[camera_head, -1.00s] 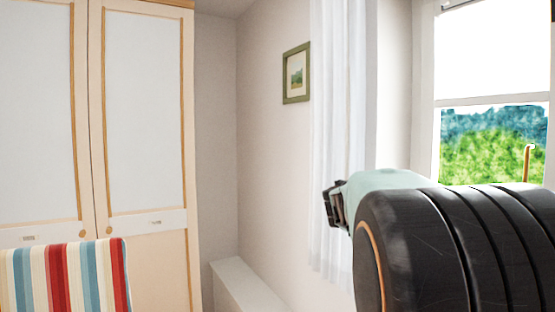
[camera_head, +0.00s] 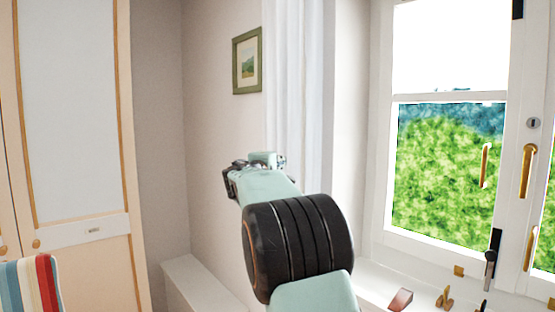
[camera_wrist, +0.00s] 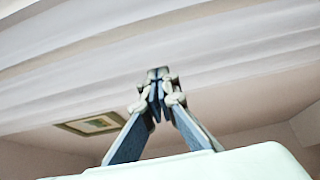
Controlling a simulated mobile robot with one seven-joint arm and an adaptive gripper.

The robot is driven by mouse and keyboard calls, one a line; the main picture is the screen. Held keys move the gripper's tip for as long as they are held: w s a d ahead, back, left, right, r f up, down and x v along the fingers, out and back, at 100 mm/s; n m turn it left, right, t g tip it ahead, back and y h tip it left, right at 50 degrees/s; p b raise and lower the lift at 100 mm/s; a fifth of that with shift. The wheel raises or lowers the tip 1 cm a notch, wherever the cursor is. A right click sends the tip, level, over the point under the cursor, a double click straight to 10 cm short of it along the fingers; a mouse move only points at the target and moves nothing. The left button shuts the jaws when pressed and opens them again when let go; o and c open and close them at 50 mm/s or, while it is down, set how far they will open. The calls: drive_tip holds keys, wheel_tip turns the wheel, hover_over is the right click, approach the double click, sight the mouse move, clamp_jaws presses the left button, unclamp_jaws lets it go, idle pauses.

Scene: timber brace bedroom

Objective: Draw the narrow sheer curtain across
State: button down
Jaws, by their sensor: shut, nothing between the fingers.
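The narrow sheer curtain (camera_head: 292,90) is white and hangs in vertical folds at the left side of the window. Its lower part is hidden behind my arm in the head view. In the wrist view its pale folds (camera_wrist: 70,55) run across the upper part of the picture, beyond the fingers. My gripper (camera_head: 229,182) is in front of the wall, just left of the curtain in the head view. In the wrist view my gripper (camera_wrist: 157,78) has its fingertips together with nothing between them. Whether they touch the cloth cannot be told.
The window (camera_head: 445,170) with brass handles is at right, with small objects on its sill (camera_head: 375,290). A green-framed picture (camera_head: 246,62) hangs left of the curtain. A wardrobe (camera_head: 75,120) and striped chair (camera_head: 35,285) are at left. A low white ledge (camera_head: 195,285) runs below.

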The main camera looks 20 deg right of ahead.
drive_tip(key=d, duration=0.2)
drive_tip(key=s+d, duration=0.1)
drive_tip(key=d, duration=0.1)
drive_tip(key=shift+p, duration=0.4)
